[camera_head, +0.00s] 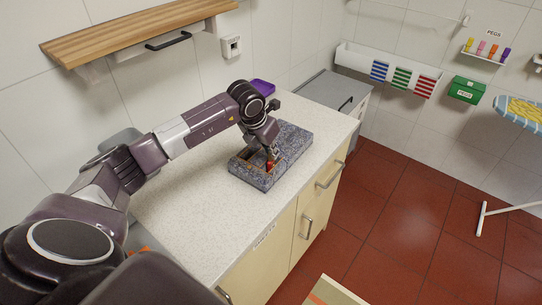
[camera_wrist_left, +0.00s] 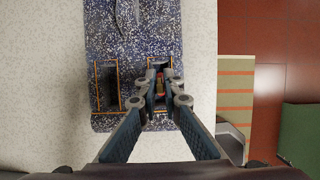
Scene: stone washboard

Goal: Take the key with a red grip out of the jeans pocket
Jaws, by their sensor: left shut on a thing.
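The jeans (camera_head: 294,143) show as a blue speckled slab lying on the counter. In the left wrist view the jeans (camera_wrist_left: 130,40) have two pocket openings outlined in orange stitching. My left gripper (camera_head: 271,158) points down over the near end of the slab. In the left wrist view the left gripper (camera_wrist_left: 160,95) is at the right-hand pocket, with its fingers closed on the key's red grip (camera_wrist_left: 160,84). The red grip (camera_head: 269,166) also shows as a small spot in the head view. The rest of the key is hidden. My right gripper is not in view.
The pale counter (camera_head: 190,210) has free room in front and to the left. The other pocket (camera_wrist_left: 108,85) looks dark inside.

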